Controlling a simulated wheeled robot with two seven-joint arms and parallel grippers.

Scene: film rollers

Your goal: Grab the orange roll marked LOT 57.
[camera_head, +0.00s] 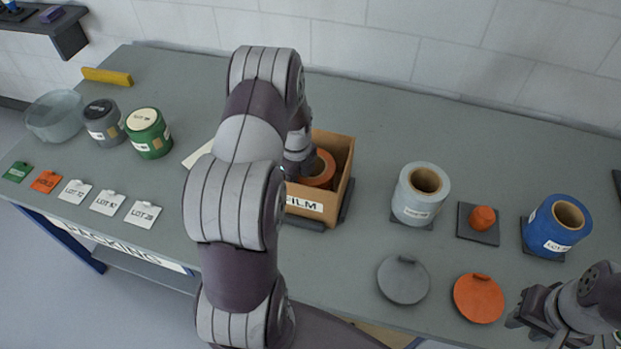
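An orange roll (320,171) sits in an open cardboard box (337,203) labelled FILM, at the middle of the table. No lot mark can be read on it. My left arm rises in front of the box and bends down to its left side, with the wrist beside the roll. The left gripper's fingers are hidden behind the arm and box, so I cannot tell their state or whether they touch the roll. My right gripper (525,318) is low at the right near the table's front edge, open and empty, apart from the rolls.
A pale grey-blue roll (421,194), an orange knob piece (482,219) and a blue roll (556,227) stand on dark pads at right. Grey (403,281) and orange (479,298) discs lie in front. Green (148,133) and grey (103,122) rolls stand left, behind several tags.

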